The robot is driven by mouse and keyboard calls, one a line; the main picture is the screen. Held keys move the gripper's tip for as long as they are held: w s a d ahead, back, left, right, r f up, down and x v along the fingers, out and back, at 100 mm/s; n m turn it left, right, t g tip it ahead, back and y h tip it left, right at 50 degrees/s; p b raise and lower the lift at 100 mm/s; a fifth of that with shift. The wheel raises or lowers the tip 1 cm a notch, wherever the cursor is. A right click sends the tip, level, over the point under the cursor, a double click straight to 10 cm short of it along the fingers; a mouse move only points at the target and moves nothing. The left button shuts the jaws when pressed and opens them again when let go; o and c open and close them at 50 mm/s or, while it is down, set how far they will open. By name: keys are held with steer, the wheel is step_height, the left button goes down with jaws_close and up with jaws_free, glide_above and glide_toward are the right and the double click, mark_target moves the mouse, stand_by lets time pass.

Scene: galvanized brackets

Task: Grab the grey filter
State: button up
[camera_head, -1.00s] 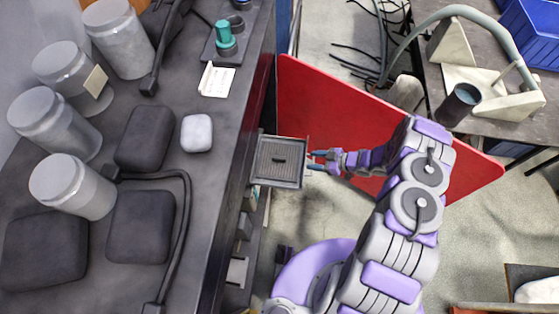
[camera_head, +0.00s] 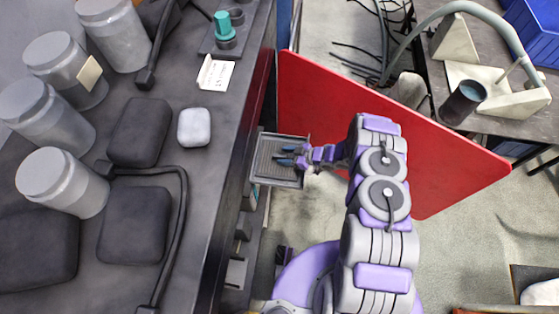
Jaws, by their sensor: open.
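The grey filter (camera_head: 266,166) is most likely the square, ribbed grey panel with a pale rim beside the dark bench's right edge.
The dark bench (camera_head: 190,185) on the left carries several grey jars (camera_head: 62,182), black pads (camera_head: 135,225) and a small white block (camera_head: 194,127). A red panel (camera_head: 330,95) stands behind my arm. Open floor (camera_head: 480,230) lies to the right.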

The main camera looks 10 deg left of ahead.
steer(key=shift+a+f, duration=0.3)
steer(key=shift+a, duration=0.2)
steer(key=shift+d, duration=0.1)
jaws_close()
